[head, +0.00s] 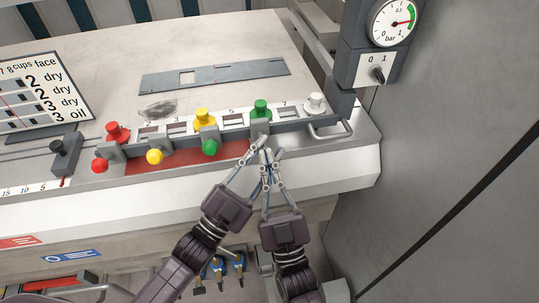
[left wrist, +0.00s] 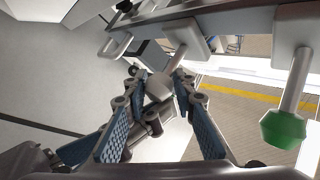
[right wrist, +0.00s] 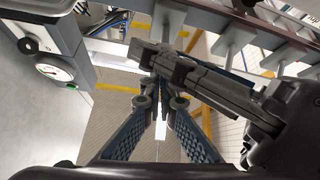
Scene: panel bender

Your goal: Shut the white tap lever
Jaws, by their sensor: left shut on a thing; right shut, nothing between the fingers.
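The white tap lever has a pale rounded knob (left wrist: 158,87) on a grey stem, and in the left wrist view it sits between my left gripper's fingers. My left gripper (left wrist: 166,82) is shut on it. In the head view my left gripper (head: 260,142) is at the front of the rail, below the green cup, and its fingers hide the knob. The tap's grey block (head: 260,126) shows just above. My right gripper (head: 268,156) is shut and empty, close beside the left fingers. In the right wrist view its tips (right wrist: 157,92) meet below my left gripper.
Green (head: 210,148), yellow (head: 155,156) and red (head: 100,165) tap levers stand to the left along the rail. Several coloured cups sit above, with a white cup (head: 315,102) at the right end. A metal handle (head: 331,131) and a gauge column (head: 378,68) are at the right.

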